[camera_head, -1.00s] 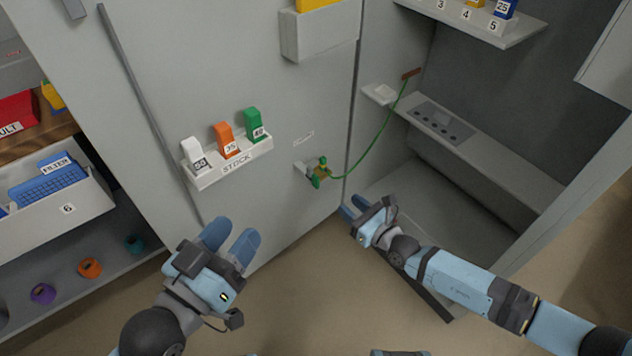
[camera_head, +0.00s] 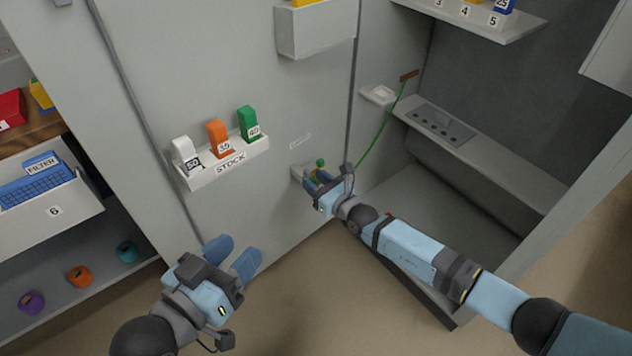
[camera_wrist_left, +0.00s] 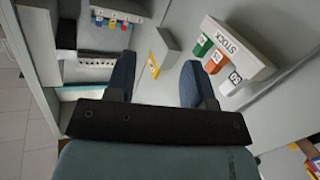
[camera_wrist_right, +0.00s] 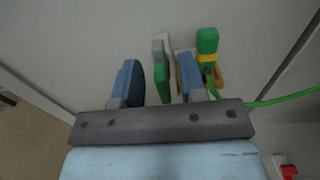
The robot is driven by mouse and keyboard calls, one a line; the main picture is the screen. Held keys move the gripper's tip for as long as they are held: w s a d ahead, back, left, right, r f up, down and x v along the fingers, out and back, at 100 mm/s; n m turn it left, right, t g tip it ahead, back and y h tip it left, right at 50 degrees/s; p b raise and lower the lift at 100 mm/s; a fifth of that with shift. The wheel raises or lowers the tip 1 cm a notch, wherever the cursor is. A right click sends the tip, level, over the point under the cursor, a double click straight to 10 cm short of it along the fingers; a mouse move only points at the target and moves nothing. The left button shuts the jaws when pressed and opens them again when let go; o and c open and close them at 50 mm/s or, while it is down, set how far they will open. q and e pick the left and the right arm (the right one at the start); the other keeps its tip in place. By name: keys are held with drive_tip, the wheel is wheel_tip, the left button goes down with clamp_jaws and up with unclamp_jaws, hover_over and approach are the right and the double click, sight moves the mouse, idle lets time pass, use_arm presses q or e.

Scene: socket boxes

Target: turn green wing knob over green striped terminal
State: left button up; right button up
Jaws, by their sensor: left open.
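On the grey cabinet front, a small green-and-brass fitting sits at the end of a green cable; in the head view my right gripper (camera_head: 322,181) covers most of it, with a green tip (camera_head: 320,163) showing above the fingers. In the right wrist view, an upright green wing-like piece (camera_wrist_right: 163,82) stands between my right fingers, with gaps on both sides. A green piece with a yellow band (camera_wrist_right: 207,48) is just right of the right finger, beside brass parts; which piece belongs to knob or terminal is unclear. My right gripper is open. My left gripper (camera_head: 232,255) is open and empty, below the STOCK rack.
The STOCK rack (camera_head: 226,163) holds white, orange and green blocks. The green cable (camera_head: 380,135) runs up to a brown bar in the open cabinet bay. Shelves with bins stand at the left.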

clamp_jaws()
drive_tip(key=shift+d+f+m+b, duration=0.1)
drive_tip(key=shift+f+m+b, duration=0.15)
drive_tip(key=shift+b, duration=0.4)
drive_tip(key=shift+w+m+b, duration=0.1)
drive_tip(key=shift+m+b, duration=0.25)
drive_tip(key=shift+b, duration=0.15)
drive_tip(key=shift+d+m+b, duration=0.1)
drive_tip(key=shift+m+b, duration=0.3)
drive_tip(key=shift+r+m, duration=0.2)
drive_tip(key=shift+m, duration=0.2)
use_arm(q)
drive_tip(key=shift+w+a+r+m+t, duration=0.1)
drive_tip(key=shift+w+a+m+t, duration=0.2)
drive_tip(key=shift+w+m, duration=0.2)
drive_tip(key=shift+w+a+r+m+t, duration=0.1)
drive_tip(key=shift+w+a+m+t, duration=0.25)
drive_tip(key=shift+m, duration=0.25)
use_arm(e)
unclamp_jaws()
use_arm(q)
drive_tip(key=shift+d, duration=0.1)
